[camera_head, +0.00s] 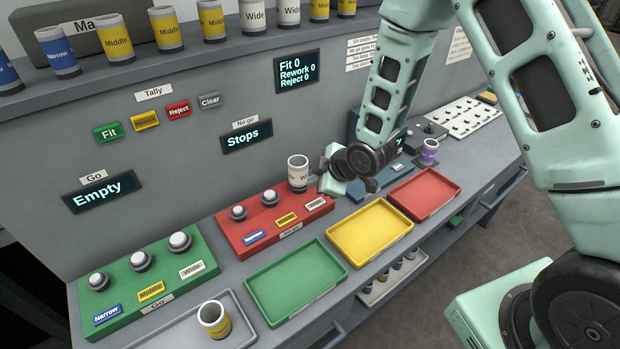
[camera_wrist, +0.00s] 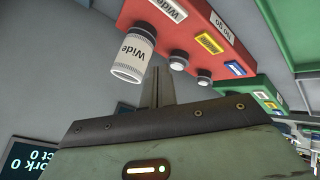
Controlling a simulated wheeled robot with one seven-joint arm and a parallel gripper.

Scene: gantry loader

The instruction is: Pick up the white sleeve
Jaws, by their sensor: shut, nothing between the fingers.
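A white sleeve (camera_head: 298,173) marked "Wide" stands upright at the right end of the red No go block (camera_head: 262,226). It also shows in the wrist view (camera_wrist: 132,52), left of my fingers and apart from them in that picture. My gripper (camera_head: 317,177) is just right of the sleeve in the head view, with the fingers pointing left. In the wrist view my gripper (camera_wrist: 158,72) has its fingers together with nothing between them. Two more white sleeves (camera_head: 253,15) (camera_head: 288,12) stand on the upper shelf.
Two bare posts stand on the red block and several on the green Go block (camera_head: 145,285). Green (camera_head: 296,280), yellow (camera_head: 370,238) and red (camera_head: 424,194) trays lie in front. A yellow-banded sleeve (camera_head: 214,319) stands in a grey tray. A purple-banded sleeve (camera_head: 429,152) stands right.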

